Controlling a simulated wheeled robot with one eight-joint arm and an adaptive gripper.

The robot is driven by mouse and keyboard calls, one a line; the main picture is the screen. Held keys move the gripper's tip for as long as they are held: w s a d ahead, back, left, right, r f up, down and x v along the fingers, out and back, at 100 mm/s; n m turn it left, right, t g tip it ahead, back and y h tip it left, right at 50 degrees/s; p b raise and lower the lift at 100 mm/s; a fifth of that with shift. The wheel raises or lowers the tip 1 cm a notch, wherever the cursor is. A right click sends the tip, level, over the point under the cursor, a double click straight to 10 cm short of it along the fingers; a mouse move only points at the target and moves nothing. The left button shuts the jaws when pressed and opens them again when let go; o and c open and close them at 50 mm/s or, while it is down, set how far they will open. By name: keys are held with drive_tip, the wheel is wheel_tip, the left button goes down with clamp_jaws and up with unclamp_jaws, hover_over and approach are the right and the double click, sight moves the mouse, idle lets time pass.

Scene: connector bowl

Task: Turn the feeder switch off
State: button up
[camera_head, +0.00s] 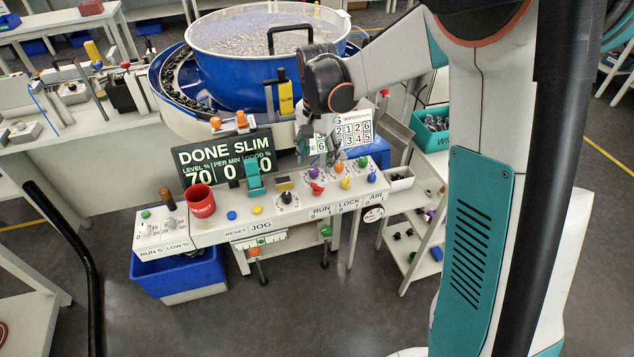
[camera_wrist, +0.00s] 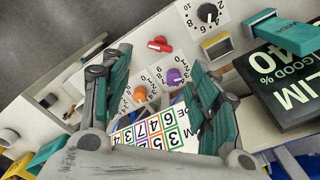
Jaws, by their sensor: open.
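The control panel (camera_head: 222,222) is a long white box in front of the blue bowl feeder (camera_head: 232,88). No readable label says feeder. A yellow lever switch (camera_head: 345,182) is further right. My gripper (camera_head: 322,160) is above the panel's back edge. In the wrist view my gripper (camera_wrist: 158,62) is open and empty, with the red lever beyond its fingertips.
Orange (camera_wrist: 140,94) and purple (camera_wrist: 173,77) knobs show between my fingers. A teal upright part (camera_head: 254,180), a red mug (camera_head: 201,201) and a dark display (camera_head: 225,158) stand left of my gripper. A numbered card (camera_head: 355,129) is behind. Floor in front is clear.

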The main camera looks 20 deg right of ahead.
sight(317, 185)
wheel_tip(317, 185, down, 10)
drive_tip(key=b, duration=0.2)
drive_tip(key=shift+r+b, duration=0.25)
drive_tip(key=shift+b, duration=0.15)
drive_tip(key=c, duration=1.1)
